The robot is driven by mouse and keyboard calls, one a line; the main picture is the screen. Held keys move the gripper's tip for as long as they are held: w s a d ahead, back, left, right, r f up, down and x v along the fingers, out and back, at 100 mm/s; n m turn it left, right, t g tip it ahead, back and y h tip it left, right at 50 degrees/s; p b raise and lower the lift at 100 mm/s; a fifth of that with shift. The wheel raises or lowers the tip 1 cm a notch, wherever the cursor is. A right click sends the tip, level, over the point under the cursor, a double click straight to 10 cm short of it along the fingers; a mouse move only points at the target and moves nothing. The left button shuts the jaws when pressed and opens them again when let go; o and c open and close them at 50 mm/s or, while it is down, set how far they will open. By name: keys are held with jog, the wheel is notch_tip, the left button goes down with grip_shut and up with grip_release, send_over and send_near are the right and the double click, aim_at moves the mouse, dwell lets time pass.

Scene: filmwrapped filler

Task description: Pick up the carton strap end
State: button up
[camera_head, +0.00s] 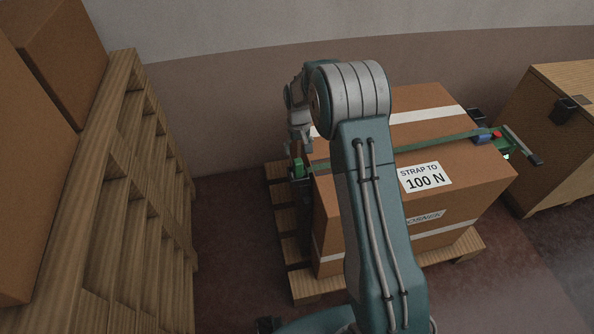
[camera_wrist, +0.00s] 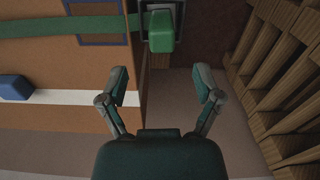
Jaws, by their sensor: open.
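A brown carton (camera_head: 455,170) stands on a wooden pallet (camera_head: 310,288). A green strap (camera_head: 440,141) runs across the top of the carton; it also shows in the wrist view (camera_wrist: 70,31). The strap's green block-like end (camera_head: 298,168) sits at the carton's left edge and appears in the wrist view (camera_wrist: 161,31) against a dark holder. My gripper (camera_wrist: 161,84) is open and empty, its fingers spread, with the strap end ahead of it, beyond the fingertips. In the head view my gripper (camera_head: 299,135) is above the strap end, partly hidden behind my arm.
A tall wooden rack (camera_head: 150,190) with cartons (camera_head: 58,58) stands at left. A wooden box (camera_head: 560,130) is at right. Floor is free between rack and pallet.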

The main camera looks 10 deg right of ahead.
aim_at(298, 167)
notch_tip(298, 167, down, 4)
jog(key=shift+d+f, duration=0.15)
jog(key=f, duration=0.4)
jog(key=shift+a+f, duration=0.25)
jog(key=shift+a, duration=0.05)
grip_shut()
